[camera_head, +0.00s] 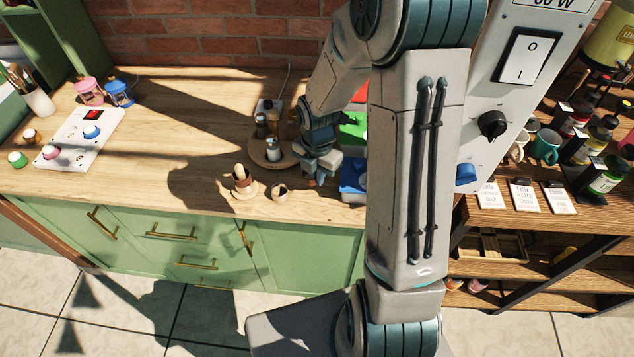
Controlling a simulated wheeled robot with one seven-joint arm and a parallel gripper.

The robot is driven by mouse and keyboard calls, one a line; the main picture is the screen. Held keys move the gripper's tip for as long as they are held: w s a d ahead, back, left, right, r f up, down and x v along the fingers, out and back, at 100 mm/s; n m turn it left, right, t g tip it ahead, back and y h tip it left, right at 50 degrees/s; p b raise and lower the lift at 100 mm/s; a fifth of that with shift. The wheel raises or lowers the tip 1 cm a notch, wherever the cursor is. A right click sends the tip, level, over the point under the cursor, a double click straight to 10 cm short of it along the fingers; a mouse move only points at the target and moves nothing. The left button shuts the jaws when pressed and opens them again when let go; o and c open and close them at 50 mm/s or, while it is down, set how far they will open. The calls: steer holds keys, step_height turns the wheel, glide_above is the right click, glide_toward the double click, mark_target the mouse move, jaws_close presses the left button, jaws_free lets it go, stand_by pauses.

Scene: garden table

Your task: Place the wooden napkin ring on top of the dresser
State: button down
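The dresser (180,180) is a green cabinet with a wooden top and brass handles. A small round wooden piece with a dark opening (279,192), which looks like the napkin ring, sits on the wooden top near its front edge. My gripper (318,178) is low over the dresser top, just right of this piece and apart from it. My arm hides part of the gripper, and its fingers are too small and dark to tell whether they are open or hold anything.
A wooden cup on a saucer-like base (243,182) stands left of the ring. Behind is a round wooden tray (257,152) with shakers. Green and blue boxes (352,178) stand right of my gripper. A white switch panel (82,138) lies left; the wood between is clear.

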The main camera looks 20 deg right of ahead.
steer(key=shift+f, duration=1.85)
steer(key=shift+f, duration=0.15)
steer(key=c, duration=1.6)
jaws_free()
